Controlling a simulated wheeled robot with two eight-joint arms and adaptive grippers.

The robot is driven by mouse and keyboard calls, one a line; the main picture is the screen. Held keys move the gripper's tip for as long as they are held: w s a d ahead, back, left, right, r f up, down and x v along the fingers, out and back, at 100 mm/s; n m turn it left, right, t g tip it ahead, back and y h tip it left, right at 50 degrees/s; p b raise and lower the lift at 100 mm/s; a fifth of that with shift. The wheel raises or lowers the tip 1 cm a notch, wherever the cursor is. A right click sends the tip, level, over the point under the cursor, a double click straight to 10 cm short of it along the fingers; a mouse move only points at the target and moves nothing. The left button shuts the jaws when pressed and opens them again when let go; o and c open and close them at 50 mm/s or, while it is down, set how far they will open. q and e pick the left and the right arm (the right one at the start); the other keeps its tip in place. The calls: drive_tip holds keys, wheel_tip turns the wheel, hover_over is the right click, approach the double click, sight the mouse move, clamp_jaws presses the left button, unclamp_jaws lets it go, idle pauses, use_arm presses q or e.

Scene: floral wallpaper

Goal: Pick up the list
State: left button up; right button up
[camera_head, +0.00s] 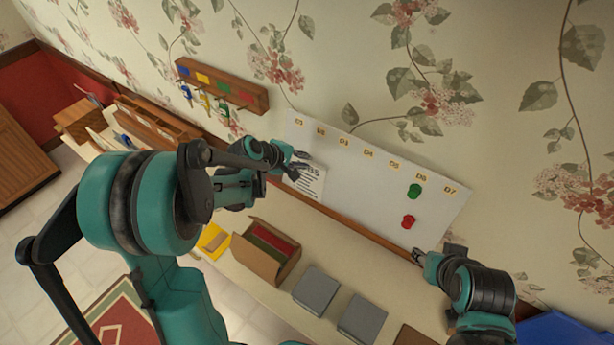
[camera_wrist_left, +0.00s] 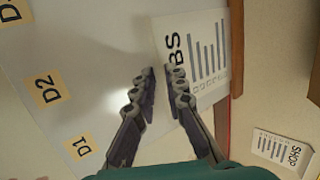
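The list on the whiteboard is a white sheet with dark lines and a heading partly covered, ending in "BS" (camera_wrist_left: 208,62). It also shows in the head view (camera_head: 312,184) at the whiteboard's lower left. My left gripper (camera_wrist_left: 159,72) is at the sheet's heading edge, its fingers a small gap apart. One finger overlaps the edge and hides part of the heading; I cannot tell whether it touches. A second sheet, headed "SHOP" (camera_wrist_left: 277,149), lies at the lower right of the left wrist view. My right gripper (camera_head: 418,257) is below the whiteboard's right part; its fingers are too small to read.
The whiteboard (camera_head: 375,190) has labels up to D7, a green magnet (camera_head: 414,190) and a red magnet (camera_head: 408,222). A key rack (camera_head: 222,85) hangs at left. Below stand an open box (camera_head: 268,250) and grey squares (camera_head: 316,290) on a cream surface.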

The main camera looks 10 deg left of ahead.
use_arm(q)
drive_tip(key=shift+c, duration=0.4)
clamp_jaws()
drive_tip(key=shift+r, duration=0.2)
drive_tip(key=r, duration=0.4)
drive_tip(key=shift+s+d+r, duration=0.15)
drive_tip(key=shift+s+d, duration=0.05)
drive_tip(key=shift+d, duration=0.15)
drive_tip(key=s+d+r+p, duration=0.1)
drive_tip(key=s+d+r, duration=0.3)
drive_tip(key=d, duration=0.6)
wheel_tip(320, 180, up, 2)
drive_tip(key=shift+s+r, duration=0.2)
drive_tip(key=shift+s, duration=0.05)
